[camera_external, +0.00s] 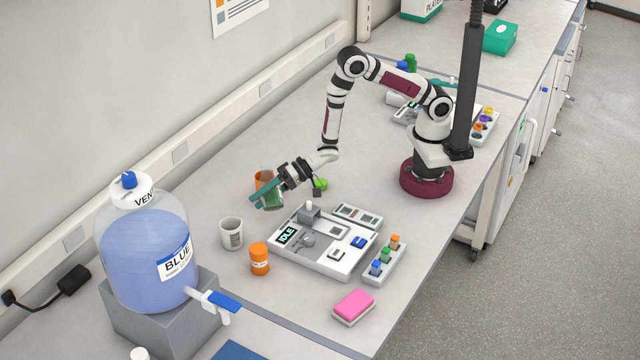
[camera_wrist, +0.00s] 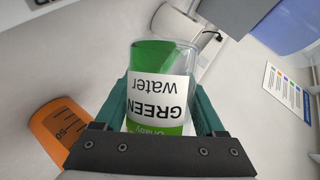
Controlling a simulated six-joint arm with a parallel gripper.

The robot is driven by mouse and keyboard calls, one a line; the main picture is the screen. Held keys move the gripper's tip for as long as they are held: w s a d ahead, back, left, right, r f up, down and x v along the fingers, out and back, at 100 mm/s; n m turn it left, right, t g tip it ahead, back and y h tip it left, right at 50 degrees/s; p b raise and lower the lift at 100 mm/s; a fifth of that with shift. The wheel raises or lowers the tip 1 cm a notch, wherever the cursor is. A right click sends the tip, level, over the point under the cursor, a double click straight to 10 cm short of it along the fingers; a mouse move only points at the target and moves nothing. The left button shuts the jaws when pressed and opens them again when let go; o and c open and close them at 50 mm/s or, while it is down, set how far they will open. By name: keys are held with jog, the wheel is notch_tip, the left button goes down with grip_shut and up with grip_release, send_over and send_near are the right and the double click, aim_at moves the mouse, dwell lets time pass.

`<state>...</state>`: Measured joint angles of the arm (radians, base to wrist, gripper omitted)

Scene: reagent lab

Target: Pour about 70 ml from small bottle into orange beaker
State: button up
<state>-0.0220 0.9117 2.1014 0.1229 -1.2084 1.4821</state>
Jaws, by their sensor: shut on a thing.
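My gripper (camera_external: 264,197) is shut on a small clear bottle (camera_external: 273,199) of green liquid. In the wrist view the bottle (camera_wrist: 158,100) sits between the teal fingers, with a label reading "GREEN water". The label and liquid look tilted in that view. The orange beaker (camera_external: 262,178) stands on the bench just behind the gripper, partly hidden by it. In the wrist view the orange beaker (camera_wrist: 60,128) is at the lower left, with a 50 mark showing. I cannot tell whether the bottle's mouth is over the beaker, and no stream of liquid shows.
A device reading IDLE (camera_external: 325,243) lies to the right. A large blue carboy (camera_external: 145,250) stands at front left.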

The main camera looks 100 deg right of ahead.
jog(key=shift+d+n+h, duration=0.3)
jog(key=shift+n+h, duration=0.2)
jog(key=shift+d+f+n+h, duration=0.2)
jog(key=shift+d+n+h, duration=0.15)
jog(key=shift+n, duration=0.15)
jog(key=shift+d+f+n+h, duration=0.15)
jog(key=shift+f+n+h, duration=0.15)
jog(key=shift+n+h, duration=0.15)
notch_tip(320, 180, up, 3)
jog(key=shift+f+n+h, duration=0.1)
jog(key=shift+n+h, duration=0.5)
jog(key=shift+n, duration=0.05)
jog(key=shift+a+n+h, duration=0.2)
jog(key=shift+n+h, duration=0.2)
jog(key=shift+r+n+h, duration=0.3)
jog(key=shift+r+n, duration=0.1)
jog(key=shift+r, duration=0.15)
jog(key=shift+f+n+h, duration=0.2)
jog(key=shift+n+h, duration=0.1)
jog(key=shift+w+d+f+n+h, duration=0.1)
jog(key=shift+f+n+h, duration=0.3)
jog(key=shift+f+n, duration=0.1)
